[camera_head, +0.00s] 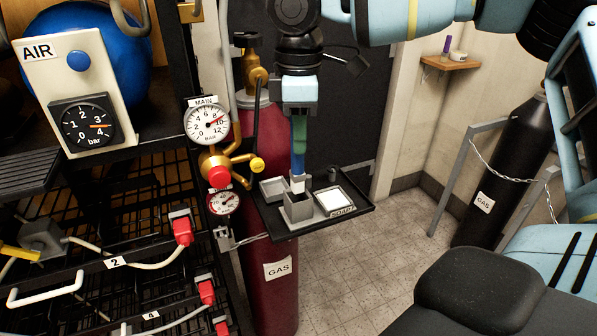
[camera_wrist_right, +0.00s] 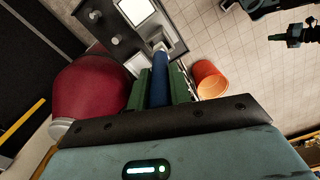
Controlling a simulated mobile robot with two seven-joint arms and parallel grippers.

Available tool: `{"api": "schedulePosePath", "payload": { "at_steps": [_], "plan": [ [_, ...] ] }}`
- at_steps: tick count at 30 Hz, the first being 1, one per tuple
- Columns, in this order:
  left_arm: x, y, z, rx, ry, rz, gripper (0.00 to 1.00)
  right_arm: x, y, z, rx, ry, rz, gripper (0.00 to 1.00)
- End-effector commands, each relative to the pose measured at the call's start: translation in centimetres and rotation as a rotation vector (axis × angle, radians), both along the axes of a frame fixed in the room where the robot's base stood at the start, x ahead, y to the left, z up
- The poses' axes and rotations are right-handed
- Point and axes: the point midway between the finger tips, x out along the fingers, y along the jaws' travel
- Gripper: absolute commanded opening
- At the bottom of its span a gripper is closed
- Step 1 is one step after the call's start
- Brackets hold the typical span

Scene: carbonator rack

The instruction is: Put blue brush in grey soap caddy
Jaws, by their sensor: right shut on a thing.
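My right gripper (camera_head: 299,132) points down and is shut on the blue brush (camera_head: 298,164). The brush hangs upright with its white end downward. The grey soap caddy (camera_head: 298,210) is a small open box on the black tray (camera_head: 284,234). The brush's white end is at the caddy's opening; I cannot tell whether it is above or just inside the rim. In the right wrist view the blue brush (camera_wrist_right: 160,85) runs between the green fingers.
A shallow grey dish (camera_head: 273,190) and a white soap dish (camera_head: 333,199) flank the caddy. A brass valve with gauges (camera_head: 208,124) stands close left of the tray. A red gas cylinder (camera_head: 272,290) is below. Open floor lies to the right.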

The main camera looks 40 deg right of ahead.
Motion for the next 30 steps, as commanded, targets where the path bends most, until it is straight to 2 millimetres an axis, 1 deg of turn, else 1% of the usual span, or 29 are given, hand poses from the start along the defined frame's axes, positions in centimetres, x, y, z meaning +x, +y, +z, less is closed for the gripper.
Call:
{"api": "schedulePosePath", "payload": {
  "at_steps": [1,4,11,13,18,21,30],
  "plan": [
    [0.1,0.0,0.1,0.0,-0.003,-0.001,0.0,-0.1,0.0,-0.8,0.001,0.001,0.0,0.0],
    [0.4,0.0,0.2,0.0,-0.007,0.0,0.0,0.0,0.0,-1.7,0.001,-0.001,0.0,0.0],
    [0.9,0.0,0.4,-0.001,-0.018,-0.001,0.0,0.0,0.0,-2.2,-0.001,-0.001,0.0,0.0],
    [1.0,0.0,0.5,-0.001,-0.022,0.0,0.0,0.0,0.0,-2.6,-0.001,0.0,0.0,0.0],
    [1.3,0.0,0.8,-0.001,-0.029,0.0,0.0,0.0,0.0,-4.8,0.0,0.0,-0.001,0.0],
    [1.4,0.0,0.8,-0.001,-0.03,0.0,0.0,0.0,0.0,-5.7,0.0,0.0,0.0,0.0],
    [1.2,0.0,0.7,-0.001,-0.027,0.0,0.0,0.0,0.0,-5.9,0.0,-0.001,0.0,0.0]
  ]
}}
